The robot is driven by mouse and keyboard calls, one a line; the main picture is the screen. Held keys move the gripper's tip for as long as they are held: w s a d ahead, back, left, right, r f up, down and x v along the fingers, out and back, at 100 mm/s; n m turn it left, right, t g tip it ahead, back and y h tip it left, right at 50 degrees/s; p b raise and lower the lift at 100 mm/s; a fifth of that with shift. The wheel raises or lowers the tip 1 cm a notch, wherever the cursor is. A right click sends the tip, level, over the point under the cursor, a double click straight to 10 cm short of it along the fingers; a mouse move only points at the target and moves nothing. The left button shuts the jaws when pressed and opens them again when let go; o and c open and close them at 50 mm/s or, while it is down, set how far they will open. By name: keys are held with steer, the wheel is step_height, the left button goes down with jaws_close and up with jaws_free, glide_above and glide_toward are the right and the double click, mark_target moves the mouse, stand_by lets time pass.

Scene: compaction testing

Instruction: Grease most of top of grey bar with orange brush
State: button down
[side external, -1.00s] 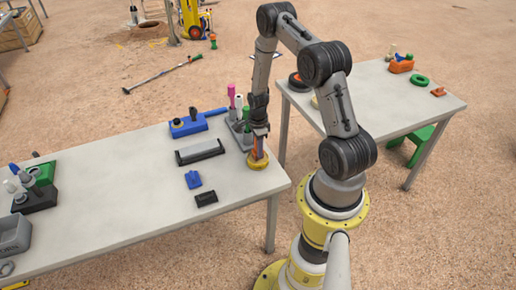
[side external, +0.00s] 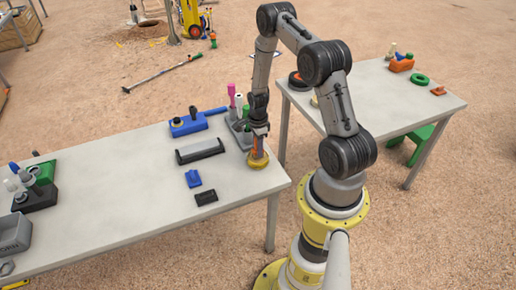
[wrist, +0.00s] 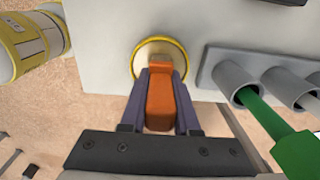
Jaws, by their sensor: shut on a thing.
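My gripper (side external: 258,133) is shut on the orange brush (wrist: 160,95), near the right end of the left table. In the wrist view the orange handle stands between my two fingers, above a round yellow-rimmed pot (wrist: 158,43). The pot also shows in the side view (side external: 258,161), directly under the brush. The brush's lower end is at or in the pot; its bristles are hidden. The grey bar (side external: 201,151) lies on the table to the left of the pot, on a dark base with dark ends.
A grey holder (side external: 240,134) with upright pink, white and green handles stands just behind the pot. A blue tool block (side external: 188,124) is behind the bar. A small blue piece (side external: 193,178) and a black block (side external: 206,197) lie in front. The table's middle left is clear.

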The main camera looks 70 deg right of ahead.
steer(key=shift+f, duration=0.1)
steer(key=shift+r, duration=3.55)
steer(key=shift+f, duration=2.7)
steer(key=shift+f, duration=0.75)
steer(key=shift+r, duration=3.45)
